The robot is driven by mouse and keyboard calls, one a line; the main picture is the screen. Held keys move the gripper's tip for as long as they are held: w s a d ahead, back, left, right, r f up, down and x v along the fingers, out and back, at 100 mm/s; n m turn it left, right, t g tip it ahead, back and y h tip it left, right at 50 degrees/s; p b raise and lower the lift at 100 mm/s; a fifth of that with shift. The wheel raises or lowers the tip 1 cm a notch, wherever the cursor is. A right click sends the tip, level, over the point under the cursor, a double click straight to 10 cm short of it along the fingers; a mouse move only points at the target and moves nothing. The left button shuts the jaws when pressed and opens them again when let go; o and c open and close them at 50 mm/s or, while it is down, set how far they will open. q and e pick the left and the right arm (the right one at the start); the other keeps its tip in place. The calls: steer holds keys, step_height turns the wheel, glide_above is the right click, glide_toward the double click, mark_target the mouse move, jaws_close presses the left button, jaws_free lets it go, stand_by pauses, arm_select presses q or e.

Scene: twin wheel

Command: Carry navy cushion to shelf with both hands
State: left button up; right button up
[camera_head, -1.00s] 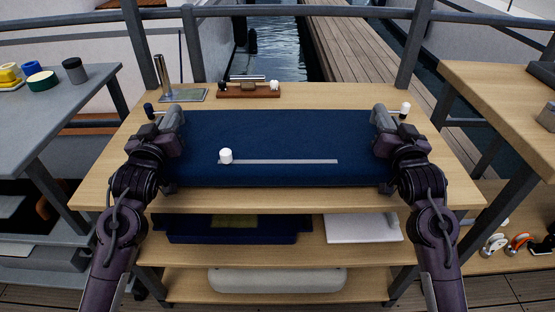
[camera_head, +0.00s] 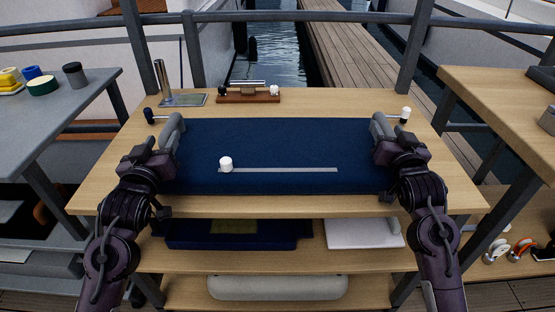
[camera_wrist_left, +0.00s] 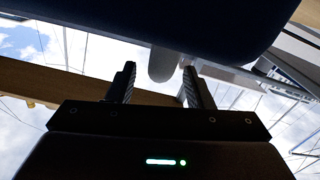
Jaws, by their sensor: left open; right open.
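The navy cushion (camera_head: 280,145) lies across the wooden table, with a grey strip and a white knob (camera_head: 226,163) on top. Grey handles stand at its left end (camera_head: 173,130) and right end (camera_head: 380,128). My left gripper (camera_head: 158,155) is open just outside the left handle; in the left wrist view its fingers (camera_wrist_left: 160,82) are apart, with a grey rounded piece beyond them and the cushion (camera_wrist_left: 215,25) overhead. My right gripper (camera_head: 388,152) is open close by the right handle; its fingertips are hard to make out. The shelf (camera_head: 312,255) is below the tabletop.
The shelf holds a navy tray-like item (camera_head: 235,240) and a white slab (camera_head: 363,234). A long pale cushion (camera_head: 278,287) lies lower down. A wooden block with fittings (camera_head: 248,97) stands at the table's back. A grey table is at left, another wooden table at right.

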arm_select(q)
steer(key=s, duration=0.7)
steer(key=shift+s, duration=0.4)
arm_select(e)
steer(key=s, duration=1.2)
